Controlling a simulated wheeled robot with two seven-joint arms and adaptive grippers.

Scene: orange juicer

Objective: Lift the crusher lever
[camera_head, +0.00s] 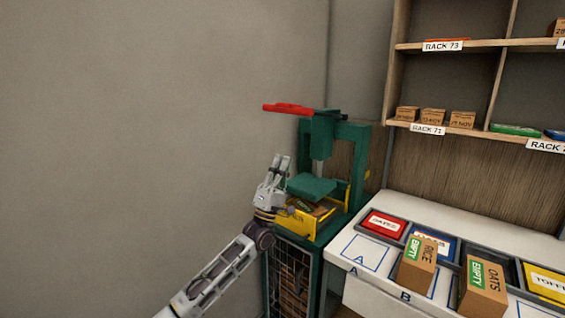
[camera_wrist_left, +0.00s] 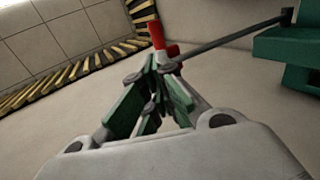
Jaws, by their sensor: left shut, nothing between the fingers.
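The green crusher (camera_head: 322,150) stands against the wall in the head view. Its lever has a red handle (camera_head: 288,108) that sticks out to the left near the top. In the left wrist view the red handle (camera_wrist_left: 157,35) shows beyond the fingertips, with a dark rod running right to a green part (camera_wrist_left: 285,50) of the crusher. My left gripper (camera_head: 282,160) points up, below the red handle and left of the crusher frame. It is shut and holds nothing. It also shows in the left wrist view (camera_wrist_left: 160,65). My right gripper is not in view.
A yellow tray (camera_head: 297,222) sits under the press plate, close to my left gripper. A white table (camera_head: 400,205) with coloured bins, a RICE box (camera_head: 416,262) and an OATS box (camera_head: 483,287) is at right. Shelves (camera_head: 480,130) hang above. The left wall area is clear.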

